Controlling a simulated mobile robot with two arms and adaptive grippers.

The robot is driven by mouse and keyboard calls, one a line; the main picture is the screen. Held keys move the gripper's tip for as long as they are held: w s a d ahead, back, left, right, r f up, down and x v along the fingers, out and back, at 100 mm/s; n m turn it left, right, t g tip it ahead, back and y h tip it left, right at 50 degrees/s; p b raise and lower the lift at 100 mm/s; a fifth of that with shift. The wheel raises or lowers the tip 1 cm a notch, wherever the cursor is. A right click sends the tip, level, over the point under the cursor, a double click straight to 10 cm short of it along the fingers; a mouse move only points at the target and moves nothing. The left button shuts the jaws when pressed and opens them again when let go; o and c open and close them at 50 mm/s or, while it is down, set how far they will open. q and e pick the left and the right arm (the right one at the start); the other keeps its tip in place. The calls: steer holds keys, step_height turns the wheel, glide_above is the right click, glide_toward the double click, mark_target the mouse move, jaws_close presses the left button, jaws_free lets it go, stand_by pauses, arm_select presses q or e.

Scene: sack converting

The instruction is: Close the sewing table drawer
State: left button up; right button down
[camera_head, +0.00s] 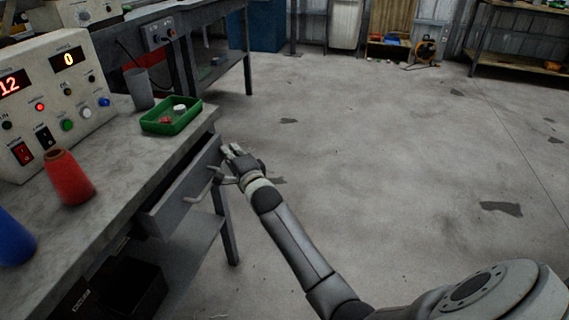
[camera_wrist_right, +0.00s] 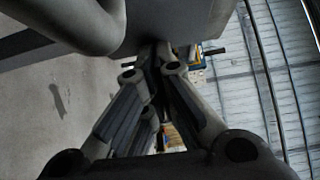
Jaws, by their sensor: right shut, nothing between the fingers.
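The sewing table (camera_head: 110,198) stands at the left in the head view, with its grey drawer (camera_head: 186,192) pulled partly out below the worktop. A dark gap shows between the drawer front and the table. A bent bar handle (camera_head: 203,190) sticks out from the drawer front. My right gripper (camera_head: 226,160) is at the drawer front, near its far end, with its fingers shut and empty. In the right wrist view the shut fingers (camera_wrist_right: 160,60) point at a grey panel, with a thick curved bar at upper left. Contact is hard to tell. My left gripper is out of view.
On the worktop are a green tray (camera_head: 170,127) with small items, a grey cup (camera_head: 140,90), a red thread cone (camera_head: 68,178), a blue cone (camera_head: 14,240) and a control box (camera_head: 50,100). The floor (camera_head: 400,150) to the right is open.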

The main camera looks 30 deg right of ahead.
mark_target(219, 151)
steer(key=w+a, duration=0.2)
steer(key=shift+w+a+f+b, duration=0.1)
steer(key=shift+w+a+b, duration=0.1)
steer(key=shift+w+b, duration=0.15)
steer(key=shift+w+a, duration=0.1)
steer(key=shift+w, duration=0.05)
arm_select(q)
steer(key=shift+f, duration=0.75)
arm_select(e)
steer(key=shift+r, duration=0.2)
steer(key=shift+r, duration=0.1)
